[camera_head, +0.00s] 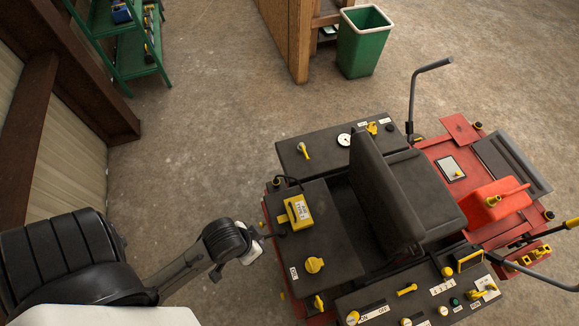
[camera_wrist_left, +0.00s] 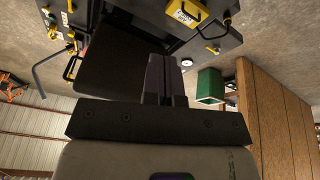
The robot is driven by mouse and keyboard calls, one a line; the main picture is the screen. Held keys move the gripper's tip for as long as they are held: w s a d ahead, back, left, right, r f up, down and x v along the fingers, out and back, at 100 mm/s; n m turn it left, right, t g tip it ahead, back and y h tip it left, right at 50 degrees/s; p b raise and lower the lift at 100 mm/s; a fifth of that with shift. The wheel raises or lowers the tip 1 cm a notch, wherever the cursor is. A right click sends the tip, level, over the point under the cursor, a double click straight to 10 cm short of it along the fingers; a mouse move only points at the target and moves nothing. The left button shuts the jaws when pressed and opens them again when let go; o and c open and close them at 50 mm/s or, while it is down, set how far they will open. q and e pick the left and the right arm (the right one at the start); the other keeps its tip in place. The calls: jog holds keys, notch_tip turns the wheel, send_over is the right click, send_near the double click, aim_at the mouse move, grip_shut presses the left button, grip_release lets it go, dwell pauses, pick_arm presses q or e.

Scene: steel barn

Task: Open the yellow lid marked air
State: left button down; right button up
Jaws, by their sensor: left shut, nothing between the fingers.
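A yellow box-like cover (camera_head: 298,211) with a white label sits on the dark top panel at the left of the red machine. Its label text is too small to read for certain. It also shows upside down in the left wrist view (camera_wrist_left: 188,12), at the top edge. My left gripper (camera_head: 265,236) is at the left edge of that panel, a little left of and below the yellow cover, apart from it. In the left wrist view its fingers (camera_wrist_left: 164,78) are together with nothing between them. My right gripper is not in view.
A round yellow cap (camera_head: 314,265) sits on the same panel. The black seat (camera_head: 385,190) rises to the right. Several yellow knobs and levers stand on the front panel. A red can (camera_head: 497,200) is farther right. A green bin (camera_head: 363,42) stands behind, with clear floor between.

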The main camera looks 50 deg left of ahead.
pick_arm(q)
notch_tip(320, 180, down, 15)
jog(key=w+a+n+t+h+b, duration=0.1)
jog(key=w+a+n+h+b, duration=0.15)
jog(key=n+b, duration=0.65)
jog(key=n+t+h+b, duration=0.3)
jog(key=n+t+b, duration=0.7)
jog(key=n+b, duration=1.7)
send_near(289, 209)
jog(key=w+m+b, duration=0.1)
jog(key=b, duration=0.1)
jog(key=w+d+m+b, duration=0.1)
jog(key=b, duration=0.1)
jog(key=w+m+b, duration=0.2)
jog(key=shift+d+f+b, duration=0.3)
jog(key=shift+f+b, duration=0.05)
jog(key=shift+w+d+r, duration=0.35)
jog(key=shift+w+r, duration=0.35)
jog(key=shift+w, duration=0.05)
jog(key=shift+w+d+r, duration=0.25)
jog(key=shift+w+r, duration=0.25)
jog(key=shift+w, duration=0.15)
